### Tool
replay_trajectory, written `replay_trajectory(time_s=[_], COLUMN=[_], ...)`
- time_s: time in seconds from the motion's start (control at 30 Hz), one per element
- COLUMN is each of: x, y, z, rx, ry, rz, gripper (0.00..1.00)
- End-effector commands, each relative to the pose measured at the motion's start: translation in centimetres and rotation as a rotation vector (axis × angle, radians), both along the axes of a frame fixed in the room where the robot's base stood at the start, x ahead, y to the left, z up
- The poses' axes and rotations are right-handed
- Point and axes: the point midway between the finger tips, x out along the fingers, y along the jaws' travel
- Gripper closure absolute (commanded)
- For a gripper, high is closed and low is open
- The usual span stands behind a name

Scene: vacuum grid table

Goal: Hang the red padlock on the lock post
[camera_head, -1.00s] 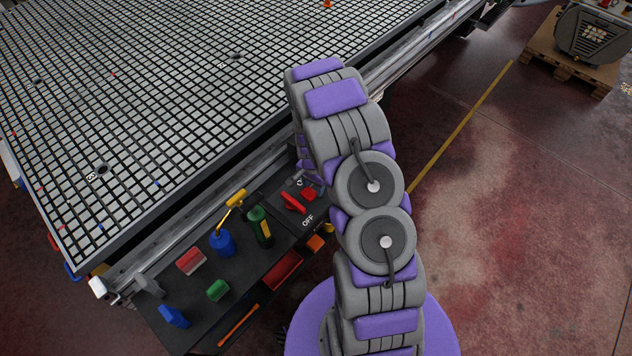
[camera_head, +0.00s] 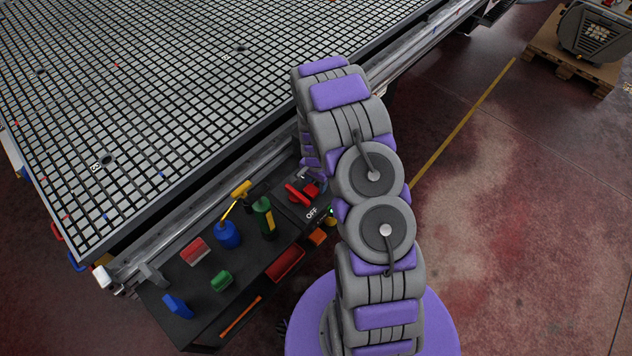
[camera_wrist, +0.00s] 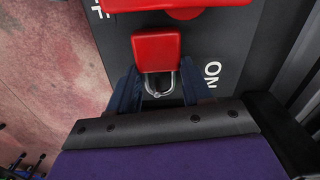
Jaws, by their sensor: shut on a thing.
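The red padlock (camera_wrist: 156,50) shows in the wrist view with its body pointing away from my gripper and its metal shackle (camera_wrist: 175,84) toward me. My gripper (camera_wrist: 158,90) is shut on it, with the dark fingers on either side of the shackle. In the head view the padlock (camera_head: 312,189) is small, beside the red switch handle (camera_head: 297,194) on the dark panel, and my arm hides most of the gripper. I cannot make out the lock post clearly, or whether the shackle is around it.
The red handle also shows at the top of the wrist view (camera_wrist: 175,5).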

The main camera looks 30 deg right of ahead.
Motion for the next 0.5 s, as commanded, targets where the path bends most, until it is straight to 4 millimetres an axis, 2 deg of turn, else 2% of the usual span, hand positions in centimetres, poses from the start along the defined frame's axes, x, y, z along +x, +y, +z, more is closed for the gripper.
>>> replay_trajectory(time_s=[0.03,0.07,0.33,0.5], x=[0.0,0.0,0.0,0.0], y=[-0.07,-0.12,-0.03,0.14], z=[0.0,0.0,0.0,0.02], rx=[0.0,0.001,0.0,-0.002], ry=[0.0,0.0,0.0,0.0], rz=[-0.001,-0.001,-0.001,-0.001], gripper=[0.92,0.48,0.22,0.21])
